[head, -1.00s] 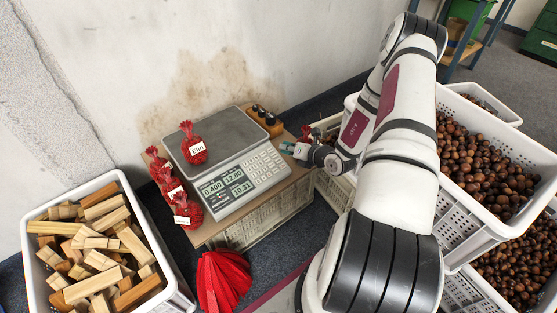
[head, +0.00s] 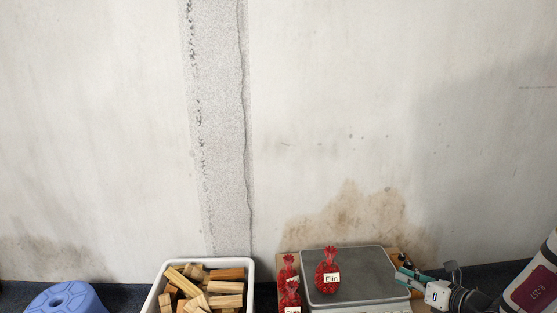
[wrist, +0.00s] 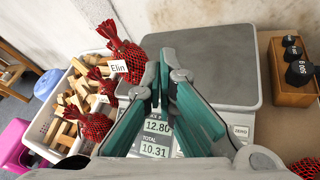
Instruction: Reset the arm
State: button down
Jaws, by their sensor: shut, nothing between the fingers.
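My gripper (head: 411,275) is at the lower right of the head view, beside the right edge of the scale. In the wrist view its teal fingers (wrist: 163,88) are together with nothing between them, above the scale's display. The scale (head: 348,288) has a grey plate. A red net bag labelled Elin (head: 327,270) stands on the plate, apart from my gripper. It also shows in the wrist view (wrist: 122,50). More red bags (head: 288,281) stand left of the scale. The scale's display (wrist: 157,127) is partly hidden by the fingers.
A white crate of wood blocks (head: 249,270) stands left of the scale. A blue stool (head: 66,298) is at the far left. Black weights in a wooden holder (wrist: 291,95) are right of the plate. The wall (head: 330,100) rises behind everything.

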jog(key=s+a+r+n+g+y, duration=0.2)
jog(key=a+r+n, duration=0.4)
jog(key=a+r, duration=0.1)
jog(key=s+a+r+n+g+y, duration=0.3)
jog(key=a+r+n, duration=0.2)
jog(key=a+r, duration=0.2)
jog(key=s+a+r+n+g, duration=0.65)
jog(key=s+a+n, duration=0.25)
jog(key=s+n, duration=0.15)
jog(key=s+a+r+n+g+h, duration=0.1)
jog(key=s+r+n+h, duration=0.15)
jog(key=s, duration=0.45)
jog(key=s+a+r+n+g+h, duration=0.1)
jog(key=s+n+h, duration=0.1)
jog(key=s+n, duration=0.3)
jog(key=s+d+n+t+h, duration=0.1)
jog(key=s+d+n+h, duration=0.6)
jog(key=s, duration=0.7)
notch_tip(320, 180, up, 31)
jog(key=d+m+t+p, duration=0.1)
jog(key=t+p, duration=0.3)
jog(key=p, duration=2.4)
jog(key=shift+w+d+r+p, duration=0.15)
jog(key=shift+w+d+p, duration=0.2)
jog(key=shift+d+p, duration=0.05)
